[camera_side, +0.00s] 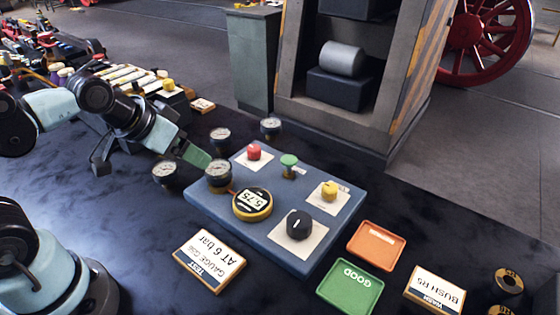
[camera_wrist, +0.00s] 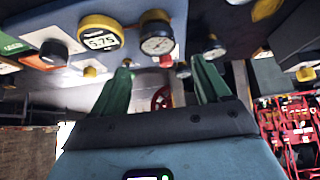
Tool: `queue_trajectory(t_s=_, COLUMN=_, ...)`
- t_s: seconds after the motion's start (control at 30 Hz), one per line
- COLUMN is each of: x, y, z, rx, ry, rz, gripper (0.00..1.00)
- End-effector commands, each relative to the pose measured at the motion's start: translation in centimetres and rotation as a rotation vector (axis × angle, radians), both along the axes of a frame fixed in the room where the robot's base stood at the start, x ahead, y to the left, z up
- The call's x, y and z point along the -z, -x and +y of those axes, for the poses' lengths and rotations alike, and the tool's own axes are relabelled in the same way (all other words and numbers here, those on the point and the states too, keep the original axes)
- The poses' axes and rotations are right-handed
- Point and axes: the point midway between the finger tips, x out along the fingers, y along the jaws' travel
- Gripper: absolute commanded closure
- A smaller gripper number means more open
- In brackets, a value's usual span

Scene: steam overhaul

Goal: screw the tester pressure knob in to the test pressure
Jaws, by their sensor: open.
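The blue tester block (camera_side: 335,232) lies on the dark table. A large black knob (camera_side: 299,224) stands on a white plate at its near right; it also shows in the wrist view (camera_wrist: 53,52). Small red (camera_side: 253,151), green (camera_side: 289,160) and yellow (camera_side: 329,190) knobs stand on the block. Which one is the pressure knob is unmarked. The yellow-rimmed digital display (camera_side: 252,203) reads 5.75. A dial gauge (camera_side: 218,173) sits beside it at the block's left corner. My gripper (camera_side: 197,157) is near that gauge, away from the black knob. Its green fingers are apart and empty in the wrist view (camera_wrist: 163,82).
Loose gauges (camera_side: 165,173) stand left of the block. A card (camera_side: 209,260) reads "gauge G06 at 6 bar". A green GOOD tray (camera_side: 350,288) and an orange tray (camera_side: 375,245) lie right of the block. A tall grey frame (camera_side: 340,128) rises behind.

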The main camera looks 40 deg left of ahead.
Motion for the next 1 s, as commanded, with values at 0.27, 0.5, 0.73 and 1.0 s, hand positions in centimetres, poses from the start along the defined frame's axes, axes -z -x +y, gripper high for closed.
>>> queue_trajectory(t_s=0.27, x=-2.0, y=-2.2, z=-3.7, rx=-0.058, ry=0.102, rz=0.13, gripper=0.24)
queue_trajectory(t_s=0.5, x=-3.4, y=-4.8, z=-9.8, rx=-0.187, ry=0.186, rz=0.332, gripper=0.24)
queue_trajectory(t_s=0.73, x=-3.3, y=-6.3, z=-16.4, rx=-0.336, ry=0.189, rz=0.503, gripper=0.24)
queue_trajectory(t_s=1.0, x=-2.5, y=-6.4, z=-21.1, rx=-0.462, ry=0.156, rz=0.598, gripper=0.24)
